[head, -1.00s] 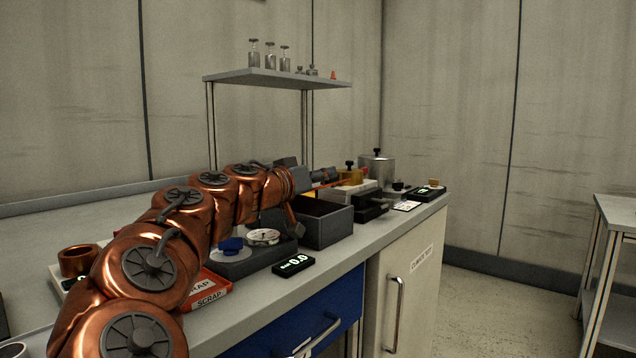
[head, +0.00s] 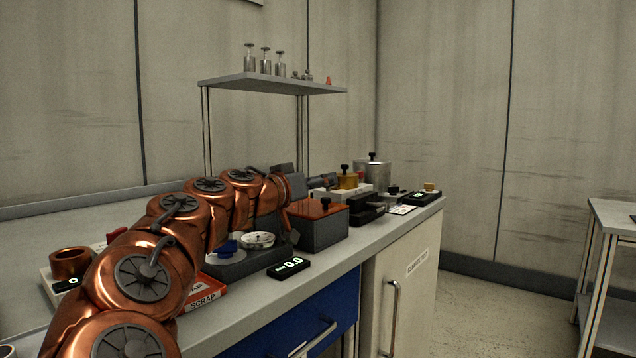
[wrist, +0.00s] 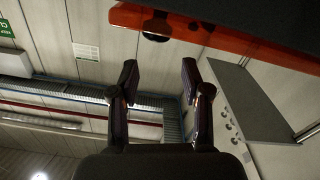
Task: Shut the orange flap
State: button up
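The orange flap (head: 318,207) lies flat across the top of the dark grey box (head: 322,234) on the bench, with a black knob standing on it. Its orange edge (wrist: 235,40) and a dark round part also show along the top of the wrist view. My gripper (wrist: 158,80) has its two fingers apart with nothing between them. In the wrist view the flap is beyond the fingertips, with a gap in the picture. In the head view my arm's end is behind the flap, and the fingers are hard to make out.
A grey unit with a white dial (head: 258,240) and blue knob stands left of the box, with a black display (head: 289,267) in front. A red scrap tray (head: 203,297) is nearer. Black blocks, a yellow part (head: 347,181) and a metal canister (head: 373,172) stand right.

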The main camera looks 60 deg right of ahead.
jog(key=w+a, duration=0.1)
jog(key=a, duration=1.1)
jog(key=shift+w, duration=0.15)
dwell(0.5)
jog(key=s+a+n+y+p, duration=0.5)
jog(key=a+y+p, duration=0.1)
jog(key=a+p, duration=0.5)
jog(key=s+a+n+y+p, duration=0.5)
jog(key=a+p, duration=0.6)
jog(key=p, duration=0.4)
jog(key=s+a+n+y+p, duration=0.6)
jog(key=a+p, duration=0.5)
jog(key=p, duration=0.3)
jog(key=shift+s+a+r+y, duration=0.25)
jog(key=shift+s+y, duration=0.25)
jog(key=shift+s, duration=0.25)
